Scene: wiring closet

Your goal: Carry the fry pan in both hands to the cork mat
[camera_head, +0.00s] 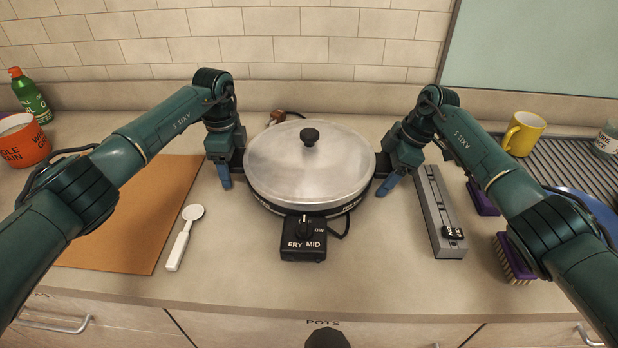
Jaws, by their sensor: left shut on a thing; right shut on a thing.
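The fry pan (270,196) is a round electric pan with a domed silver lid, a black knob on top and a black control box marked FRY MID at its front. It is at the middle of the counter. My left gripper (232,172) is shut on its left handle and my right gripper (388,174) is shut on its right handle. The fingers partly hide both handles. I cannot tell whether the pan touches the counter. The cork mat (150,215) lies flat to the left of the pan, partly hidden by my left arm.
A white spoon (182,238) lies at the mat's right edge, between mat and pan. A grey bar-shaped tool (436,205) and purple brushes (513,258) lie right of the pan. An orange pot (22,142), green bottle (30,97) and yellow mug (522,134) stand farther out. The tiled wall is behind.

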